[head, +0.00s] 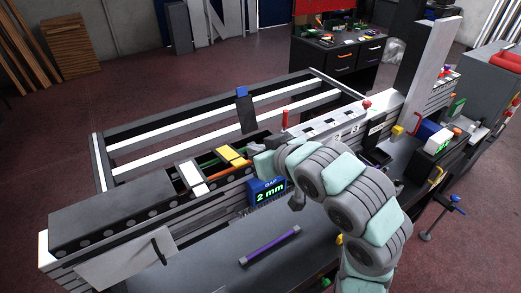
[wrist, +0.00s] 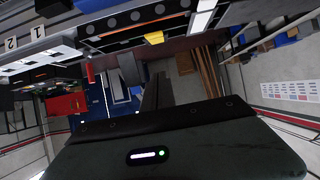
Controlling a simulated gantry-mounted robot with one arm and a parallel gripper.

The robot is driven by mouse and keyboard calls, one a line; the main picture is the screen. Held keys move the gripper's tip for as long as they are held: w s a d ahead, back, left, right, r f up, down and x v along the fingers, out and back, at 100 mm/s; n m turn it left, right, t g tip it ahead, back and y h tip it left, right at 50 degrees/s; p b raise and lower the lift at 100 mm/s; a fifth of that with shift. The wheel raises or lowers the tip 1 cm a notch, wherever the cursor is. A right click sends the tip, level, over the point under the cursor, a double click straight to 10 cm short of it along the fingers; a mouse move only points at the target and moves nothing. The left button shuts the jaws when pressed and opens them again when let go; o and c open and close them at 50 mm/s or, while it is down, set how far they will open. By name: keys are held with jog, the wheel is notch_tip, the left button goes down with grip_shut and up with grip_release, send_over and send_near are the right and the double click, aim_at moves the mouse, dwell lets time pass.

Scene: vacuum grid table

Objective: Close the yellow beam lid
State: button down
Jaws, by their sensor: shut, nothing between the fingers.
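The yellow beam lid (head: 233,156) is on top of the long beam (head: 130,203) in the head view, to the left of my arm. It appears tilted up beside an open compartment, but its exact angle is too small to tell. In the wrist view a small yellow part (wrist: 154,38), probably the same lid, shows at the beam's edge near the top. My gripper (wrist: 157,88) is shut and empty, its dark fingers in the wrist view apart from the yellow part. In the head view my arm hides most of the gripper.
A white lid (head: 194,178) is left of the yellow one. A blue display (head: 268,190) reading 2 mm is on the beam's front, close to my arm. A purple rod (head: 270,246) lies on the dark tabletop. A red-topped post (head: 285,120) and a slatted frame (head: 130,137) are behind the beam.

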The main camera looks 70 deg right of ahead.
jog(key=p, duration=0.2)
send_over(242, 159)
jog(key=a, duration=0.3)
notch_tip(242, 159, down, 4)
jog(key=shift+s+f+p, duration=0.2)
jog(key=shift+f, duration=0.55)
jog(key=shift+s+f+p, duration=0.15)
jog(key=shift+s+f, duration=0.05)
jog(key=shift+f, duration=0.6)
jog(key=shift+s+f+p, duration=0.2)
jog(key=shift+f, duration=0.55)
